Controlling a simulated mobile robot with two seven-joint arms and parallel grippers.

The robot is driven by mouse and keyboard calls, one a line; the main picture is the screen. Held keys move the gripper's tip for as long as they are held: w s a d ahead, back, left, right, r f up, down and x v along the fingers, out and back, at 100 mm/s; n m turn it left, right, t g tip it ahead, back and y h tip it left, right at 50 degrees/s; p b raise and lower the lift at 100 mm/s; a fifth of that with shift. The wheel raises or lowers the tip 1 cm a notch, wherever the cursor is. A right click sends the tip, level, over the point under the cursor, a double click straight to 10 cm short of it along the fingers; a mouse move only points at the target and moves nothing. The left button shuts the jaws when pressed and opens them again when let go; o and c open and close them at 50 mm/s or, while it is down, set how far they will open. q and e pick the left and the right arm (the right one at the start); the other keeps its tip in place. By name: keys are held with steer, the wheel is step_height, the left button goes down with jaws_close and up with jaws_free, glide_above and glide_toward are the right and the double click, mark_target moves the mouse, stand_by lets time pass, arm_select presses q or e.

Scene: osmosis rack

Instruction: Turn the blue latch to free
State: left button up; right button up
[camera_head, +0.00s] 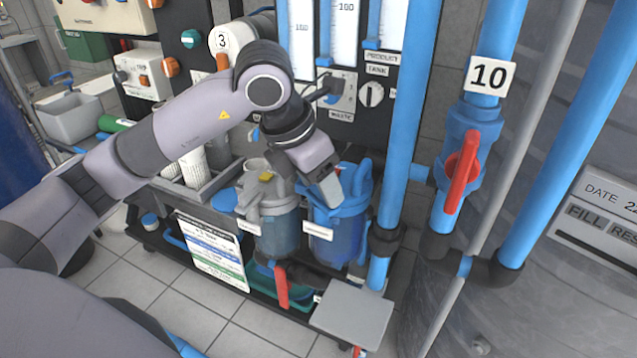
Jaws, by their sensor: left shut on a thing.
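My left gripper (328,194) reaches down onto the top of the blue filter housing (338,235). Its fingers are shut on the blue latch at the lid, and they hide most of the latch. Blue lid parts (357,182) stand up just to the right of the fingers. Exactly how the latch is turned cannot be told. My right gripper is not in view.
A grey filter housing (272,228) stands close on the left. A blue vertical pipe (398,130) rises close on the right. Further right is a red valve handle (462,172) below a "10" label (491,76). A grey plate (352,314) sits in front, low down.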

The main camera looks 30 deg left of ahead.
arm_select(q)
steer(key=n+y+b, duration=0.1)
steer(key=n+y, duration=0.1)
steer(key=n, duration=0.3)
steer(key=shift+d+n, duration=0.1)
steer(key=shift+n, duration=0.3)
stand_by(0.4)
steer(key=o, duration=1)
steer(key=shift+o, duration=0.2)
steer(key=v, duration=0.7)
steer(key=shift+s+p, duration=0.2)
steer(key=shift+p, duration=0.25)
steer(key=shift+d, duration=0.15)
